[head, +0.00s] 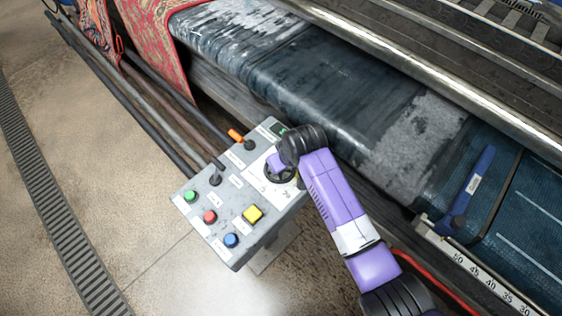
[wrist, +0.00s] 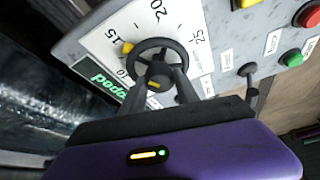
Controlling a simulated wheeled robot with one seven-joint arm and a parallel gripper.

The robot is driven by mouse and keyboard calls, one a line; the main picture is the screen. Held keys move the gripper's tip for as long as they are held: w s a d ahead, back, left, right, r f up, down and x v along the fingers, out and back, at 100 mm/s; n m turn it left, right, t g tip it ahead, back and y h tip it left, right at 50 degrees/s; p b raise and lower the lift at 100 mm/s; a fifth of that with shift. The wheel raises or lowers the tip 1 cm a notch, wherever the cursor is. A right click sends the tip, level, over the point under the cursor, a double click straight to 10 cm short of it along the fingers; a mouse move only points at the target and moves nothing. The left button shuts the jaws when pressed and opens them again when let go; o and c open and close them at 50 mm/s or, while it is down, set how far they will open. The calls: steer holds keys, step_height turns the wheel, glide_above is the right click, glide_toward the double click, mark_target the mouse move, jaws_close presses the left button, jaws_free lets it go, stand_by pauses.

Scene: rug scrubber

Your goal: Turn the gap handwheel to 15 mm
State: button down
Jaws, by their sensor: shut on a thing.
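The gap handwheel (head: 270,177) is a small black wheel on the grey control box, partly hidden under my arm in the head view. In the wrist view the handwheel (wrist: 165,43) shows a dark rim with a yellow mark (wrist: 127,47) on it. Its white dial plate (wrist: 100,42) is printed 10, 15, 20 and 25. The yellow mark lies close to the 15, on the side towards the 10. My gripper (wrist: 158,80) is shut on the wheel's hub, one grey finger on each side. In the head view my gripper (head: 278,163) is mostly hidden by the wrist.
The control box (head: 235,205) also carries green (head: 190,196), red (head: 210,216), blue (head: 231,240) and yellow (head: 253,214) buttons, a black lever (head: 215,179) and an orange-tipped lever (head: 236,135). A green-lettered display (wrist: 108,82) sits beside the dial. The machine's wet belt (head: 330,85) runs behind.

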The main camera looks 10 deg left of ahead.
steer(key=shift+r, duration=0.1)
steer(key=c, duration=0.9)
jaws_free()
steer(key=b+v, duration=0.1)
steer(key=v, duration=0.6)
steer(key=shift+r, duration=0.3)
steer(key=shift+s+d, duration=0.1)
